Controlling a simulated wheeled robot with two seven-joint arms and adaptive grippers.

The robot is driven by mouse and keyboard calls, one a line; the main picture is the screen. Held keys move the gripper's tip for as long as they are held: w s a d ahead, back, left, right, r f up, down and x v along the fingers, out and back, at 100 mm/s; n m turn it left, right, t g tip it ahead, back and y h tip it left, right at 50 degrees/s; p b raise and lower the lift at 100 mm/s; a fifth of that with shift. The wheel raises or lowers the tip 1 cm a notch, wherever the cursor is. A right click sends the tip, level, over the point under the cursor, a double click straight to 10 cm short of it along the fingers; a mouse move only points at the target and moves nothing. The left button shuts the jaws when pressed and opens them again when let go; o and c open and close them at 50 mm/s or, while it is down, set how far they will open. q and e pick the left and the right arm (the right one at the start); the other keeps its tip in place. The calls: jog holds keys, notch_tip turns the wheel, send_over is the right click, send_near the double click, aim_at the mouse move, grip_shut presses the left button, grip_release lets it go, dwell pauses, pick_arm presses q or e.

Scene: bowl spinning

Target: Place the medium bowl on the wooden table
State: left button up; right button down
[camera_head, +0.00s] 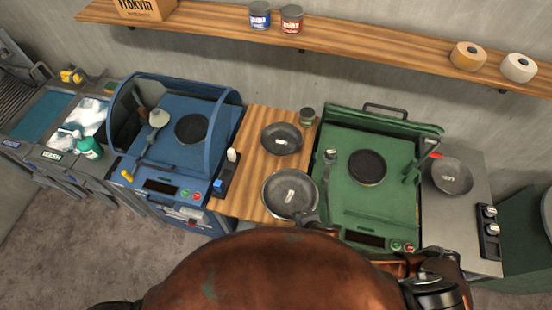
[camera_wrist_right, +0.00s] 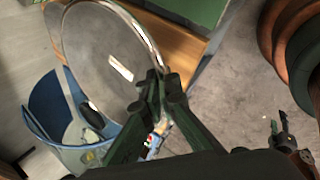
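A dark grey bowl (camera_head: 288,190) with a white label is over the front of the wooden table (camera_head: 256,125). My right gripper (camera_head: 312,217) has its fingers on this bowl's near rim. In the right wrist view the fingertips (camera_wrist_right: 165,84) close on the rim of the bowl (camera_wrist_right: 95,50), which looks tilted there. I cannot tell whether its base touches the table. A smaller-looking dark bowl (camera_head: 281,139) sits at the back of the wooden table. Another dark bowl (camera_head: 452,177) is on the grey counter at right. The labels are too small to read. My left gripper is not visible.
A blue machine (camera_head: 190,150) stands left of the wooden table and a green machine (camera_head: 345,200) right of it. A small jar (camera_head: 307,116) stands behind the back bowl. A wall shelf (camera_head: 380,50) carries cans and rolls. Bare wood shows left of the bowls.

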aim_at(296, 196)
jog(key=w, duration=0.3)
jog(key=w+d+f+n+p, duration=0.1)
jog(key=w, duration=0.2)
jog(key=w+n+y+p, duration=0.1)
jog(key=w, duration=0.2)
jog(key=shift+d+f, duration=0.2)
jog(key=shift+f, duration=0.1)
jog(key=x, duration=0.4)
jog(key=d+x, duration=0.1)
jog(key=x, duration=0.1)
jog(key=shift+w+f, duration=0.1)
jog(key=shift+w, duration=0.25)
jog(key=shift+w+a+f, duration=0.15)
jog(key=shift+w+f, duration=0.25)
jog(key=shift+f, duration=0.1)
jog(key=shift+f+p, duration=0.6)
jog(key=shift+f, duration=0.95)
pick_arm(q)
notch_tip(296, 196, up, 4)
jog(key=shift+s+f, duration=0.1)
pick_arm(e)
jog(key=c, duration=2.7)
grip_release()
jog(key=shift+g, duration=0.3)
